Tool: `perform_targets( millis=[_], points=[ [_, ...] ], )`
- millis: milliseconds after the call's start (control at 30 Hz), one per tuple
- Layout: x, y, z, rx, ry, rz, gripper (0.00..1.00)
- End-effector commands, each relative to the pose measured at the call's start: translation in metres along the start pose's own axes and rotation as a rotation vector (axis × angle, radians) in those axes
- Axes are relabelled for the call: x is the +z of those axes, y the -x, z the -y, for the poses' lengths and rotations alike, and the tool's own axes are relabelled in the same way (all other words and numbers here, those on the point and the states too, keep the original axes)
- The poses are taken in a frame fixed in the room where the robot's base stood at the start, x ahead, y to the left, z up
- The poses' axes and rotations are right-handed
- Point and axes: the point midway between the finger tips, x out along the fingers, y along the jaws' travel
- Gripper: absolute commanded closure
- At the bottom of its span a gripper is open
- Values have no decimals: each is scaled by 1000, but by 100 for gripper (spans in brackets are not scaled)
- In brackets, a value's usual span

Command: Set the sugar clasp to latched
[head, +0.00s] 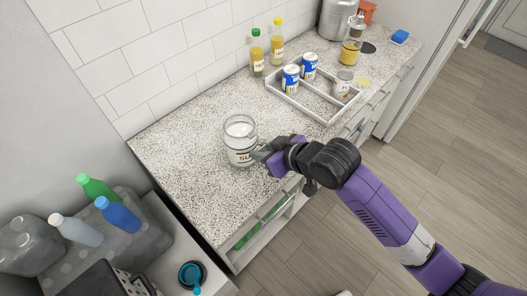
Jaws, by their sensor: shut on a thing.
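The sugar jar (240,146) is a clear glass jar with white contents and a label on its front, of which "SU" shows. It stands upright on the speckled counter. My gripper (261,155) is at the right front side of the jar, close against it, with its fingers shut on a small part there, which I take to be the sugar clasp. The clasp itself is hidden by the fingers or too small to make out. I cannot tell whether it is latched.
A divided grey tray (322,112) holds blue-and-white cans (291,78) and a small jar (343,83). Two bottles (257,52) stand by the wall behind it. The counter (185,150) left of the jar is clear.

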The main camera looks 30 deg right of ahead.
Motion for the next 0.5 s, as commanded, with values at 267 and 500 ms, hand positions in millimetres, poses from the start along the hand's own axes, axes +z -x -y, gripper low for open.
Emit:
perform_targets(
  millis=[267,500],
  points=[
    [-8,0,4,-5,7,146,100],
    [-12,-1,2,-2,8,274,100]
  ],
)
